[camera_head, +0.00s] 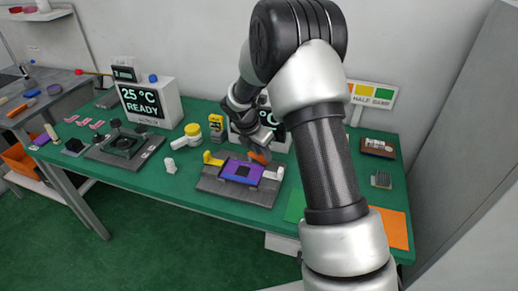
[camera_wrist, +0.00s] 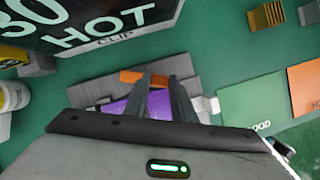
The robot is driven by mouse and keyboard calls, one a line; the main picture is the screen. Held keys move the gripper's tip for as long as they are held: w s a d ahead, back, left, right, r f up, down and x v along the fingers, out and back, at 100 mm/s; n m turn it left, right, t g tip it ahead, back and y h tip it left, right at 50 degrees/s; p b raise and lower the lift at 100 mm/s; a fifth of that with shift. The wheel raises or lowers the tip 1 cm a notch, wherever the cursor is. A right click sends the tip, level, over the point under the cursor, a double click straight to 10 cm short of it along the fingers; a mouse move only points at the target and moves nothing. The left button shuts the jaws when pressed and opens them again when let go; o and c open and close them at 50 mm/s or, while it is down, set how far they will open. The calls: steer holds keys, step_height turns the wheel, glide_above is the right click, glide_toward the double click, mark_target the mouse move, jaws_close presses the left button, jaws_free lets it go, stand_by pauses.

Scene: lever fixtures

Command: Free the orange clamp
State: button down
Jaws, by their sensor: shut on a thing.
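The orange clamp (camera_head: 257,157) is at the back edge of a grey fixture (camera_head: 213,188) on the green bench. In the wrist view the orange clamp (camera_wrist: 130,76) shows as a short bar at my fingertips. My gripper (camera_wrist: 161,75) is shut on it, with one finger overlapping the bar. The fixture holds a purple plate (camera_head: 229,167) with a dark square in its middle. A yellow clamp (camera_head: 212,159) is at the plate's left and a white clamp (camera_head: 274,173) at its right. My arm hides part of the area behind the fixture.
A display reading HOT (camera_wrist: 100,25) stands close behind the fixture. A yellow-capped jar (camera_head: 193,133) and a small white piece (camera_head: 170,165) are to the left. Green (camera_wrist: 250,105) and orange (camera_wrist: 305,85) mats lie to the right.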

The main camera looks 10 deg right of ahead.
steer(key=shift+w+d+n+t+y+p, duration=0.2)
steer(key=shift+w+d+n+y+p, duration=0.15)
steer(key=shift+n+p, duration=0.45)
steer(key=shift+w+d+n+t+y+p, duration=0.2)
steer(key=shift+d+n+p, duration=0.2)
steer(key=shift+n+p, duration=0.4)
steer(key=c, duration=1.5)
jaws_free()
steer(key=shift+r, duration=0.1)
steer(key=v, duration=0.7)
steer(key=shift+s+r+p, duration=0.1)
steer(key=shift+p, duration=0.25)
